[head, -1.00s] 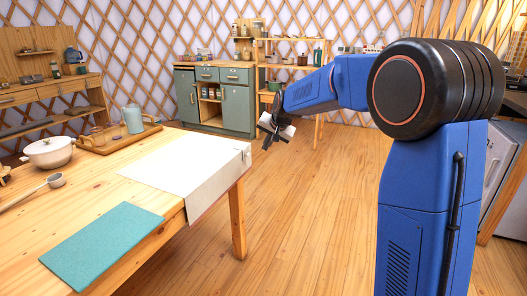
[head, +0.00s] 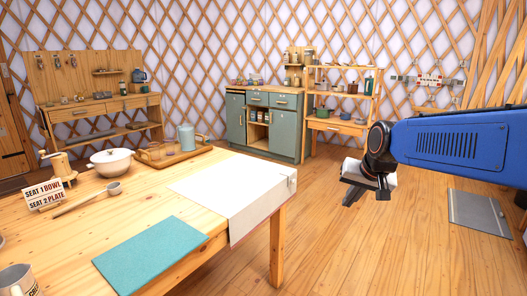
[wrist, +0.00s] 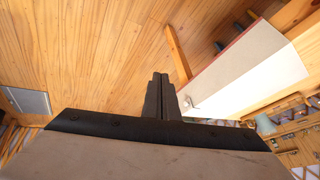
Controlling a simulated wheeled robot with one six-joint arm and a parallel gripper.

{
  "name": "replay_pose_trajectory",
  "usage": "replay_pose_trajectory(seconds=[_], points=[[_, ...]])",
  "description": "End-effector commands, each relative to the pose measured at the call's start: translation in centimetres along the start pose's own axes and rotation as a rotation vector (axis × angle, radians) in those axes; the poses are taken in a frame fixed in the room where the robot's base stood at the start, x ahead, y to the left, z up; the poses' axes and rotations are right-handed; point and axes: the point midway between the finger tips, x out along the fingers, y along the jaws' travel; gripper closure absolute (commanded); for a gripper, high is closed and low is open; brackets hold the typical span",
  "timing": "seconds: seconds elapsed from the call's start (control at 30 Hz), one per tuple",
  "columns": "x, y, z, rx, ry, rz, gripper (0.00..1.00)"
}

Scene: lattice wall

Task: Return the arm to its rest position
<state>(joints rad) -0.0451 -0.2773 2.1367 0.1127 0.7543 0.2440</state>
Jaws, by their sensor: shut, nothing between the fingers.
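My gripper (head: 352,196) hangs over the wooden floor to the right of the table, clear of the table's edge. In the wrist view its two dark fingers (wrist: 161,78) lie together with nothing between them. My blue arm reaches in from the right side of the head view. The wooden table (head: 140,215) stands at the left, with a white cloth (head: 235,190) hanging over its right end and a teal mat (head: 150,252) at its front.
On the table are a white pot (head: 111,162), a ladle (head: 113,188), a tray (head: 160,160) with a blue-grey jug (head: 186,138), and a sign (head: 44,194). A green cabinet (head: 284,127) and a shelf (head: 340,125) stand at the back. Floor (head: 350,260) right of the table is open.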

Motion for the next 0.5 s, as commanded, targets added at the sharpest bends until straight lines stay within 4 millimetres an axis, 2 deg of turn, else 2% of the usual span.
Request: replay_pose_trajectory(seconds=[0.03, 0.2, 0.5], points=[[-1.0, 0.7, 1.6, -0.016, -0.002, 0.006, 1.0], [-3.3, 3.1, 7.0, -0.08, -0.021, 0.031, 1.0], [-5.8, 7.4, 16.9, -0.188, -0.058, 0.075, 1.0]])
